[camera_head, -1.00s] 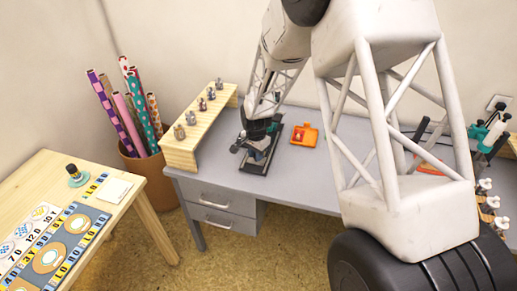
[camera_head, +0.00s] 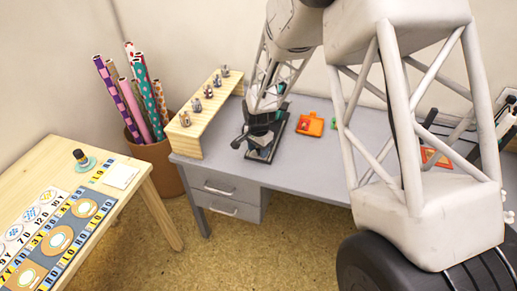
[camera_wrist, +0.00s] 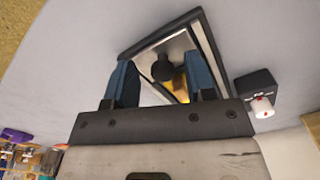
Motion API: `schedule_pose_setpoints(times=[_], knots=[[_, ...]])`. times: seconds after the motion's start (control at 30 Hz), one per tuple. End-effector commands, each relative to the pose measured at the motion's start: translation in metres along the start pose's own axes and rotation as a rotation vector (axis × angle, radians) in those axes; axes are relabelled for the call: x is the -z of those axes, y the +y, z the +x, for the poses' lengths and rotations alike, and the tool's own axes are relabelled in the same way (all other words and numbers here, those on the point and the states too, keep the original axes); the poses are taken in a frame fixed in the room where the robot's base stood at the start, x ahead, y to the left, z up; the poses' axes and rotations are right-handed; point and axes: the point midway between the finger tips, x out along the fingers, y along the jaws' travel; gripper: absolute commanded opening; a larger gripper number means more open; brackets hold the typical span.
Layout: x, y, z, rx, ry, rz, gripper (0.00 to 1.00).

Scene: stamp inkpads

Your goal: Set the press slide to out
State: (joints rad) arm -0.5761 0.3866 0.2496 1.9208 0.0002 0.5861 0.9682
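The press (camera_head: 277,138) stands near the front edge of the grey desk, with a long black base and a dark lever or knob jutting out at its left. My gripper (camera_head: 259,137) is over it and hides much of it. In the wrist view the press (camera_wrist: 204,32) shows as a black frame with a silver plate inside. My gripper (camera_wrist: 162,76) has its two blue-grey fingers well apart. A round black knob (camera_wrist: 162,68) shows between them with room on both sides. I cannot tell whether a finger touches it. The slide's position cannot be made out clearly.
An orange inkpad (camera_head: 311,125) lies right of the press. A wooden riser (camera_head: 210,113) with several small stamps stands to the left. The wrist view shows a small black box with a white-and-red part (camera_wrist: 258,92) beside the press. Bare desk (camera_head: 300,165) lies in front.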

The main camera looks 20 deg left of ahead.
Motion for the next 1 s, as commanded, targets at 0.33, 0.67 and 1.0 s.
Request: schedule_pose_setpoints(times=[0.33, 0.67, 1.0], knots=[[0.001, -0.001, -0.007, 0.002, 0.001, 0.0, 0.5], [0.0, 0.0, -0.04, 0.001, 0.001, 0.0, 0.5], [0.0, 0.0, -0.074, 0.001, 0.001, 0.0, 0.5]])
